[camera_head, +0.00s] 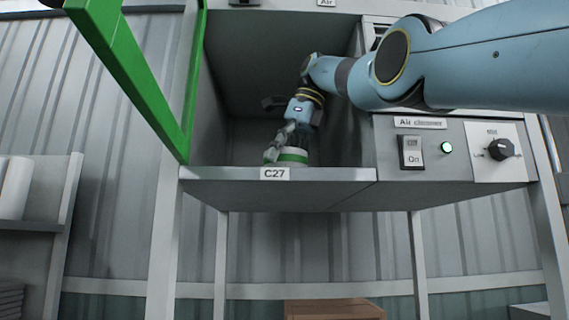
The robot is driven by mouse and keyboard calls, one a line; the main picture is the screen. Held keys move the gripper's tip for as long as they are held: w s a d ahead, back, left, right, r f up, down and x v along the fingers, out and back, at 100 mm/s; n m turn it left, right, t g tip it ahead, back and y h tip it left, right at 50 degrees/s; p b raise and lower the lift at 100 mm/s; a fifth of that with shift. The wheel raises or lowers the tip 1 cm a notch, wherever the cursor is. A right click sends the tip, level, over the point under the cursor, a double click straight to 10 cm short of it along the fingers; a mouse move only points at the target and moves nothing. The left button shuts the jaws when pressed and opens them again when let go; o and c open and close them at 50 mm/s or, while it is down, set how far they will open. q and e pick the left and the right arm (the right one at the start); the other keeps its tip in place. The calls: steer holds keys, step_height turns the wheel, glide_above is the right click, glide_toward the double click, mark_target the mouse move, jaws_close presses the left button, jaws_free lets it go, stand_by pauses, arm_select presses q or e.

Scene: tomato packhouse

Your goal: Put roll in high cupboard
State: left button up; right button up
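The high cupboard (240,174), labelled C27, stands open with its green-framed door (125,70) swung out to the left. A green and white roll (293,154) is on the cupboard floor just behind the front edge, near the label. My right arm reaches in from the right, and my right gripper (276,149) points down at the roll, overlapping its left side. The fingers are small and partly merge with the roll, so whether they grip it or only stand against it is unclear. My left gripper is out of view.
Right of the opening is a panel with an On/Off switch (411,152), a lit green lamp (446,147) and a knob (500,149). A white cylinder (15,187) stands on a left shelf. A brown box (333,309) is below. The cupboard's left interior looks empty.

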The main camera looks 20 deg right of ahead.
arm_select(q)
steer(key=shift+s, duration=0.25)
arm_select(e)
steer(key=shift+a, duration=0.1)
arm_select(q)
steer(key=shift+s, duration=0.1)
arm_select(e)
steer(key=shift+r, duration=0.25)
steer(key=p+v, duration=0.4)
steer(key=v, duration=0.3)
steer(key=shift+r, duration=0.15)
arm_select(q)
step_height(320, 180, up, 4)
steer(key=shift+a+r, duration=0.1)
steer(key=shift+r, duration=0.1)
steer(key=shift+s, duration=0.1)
arm_select(e)
steer(key=shift+s, duration=0.1)
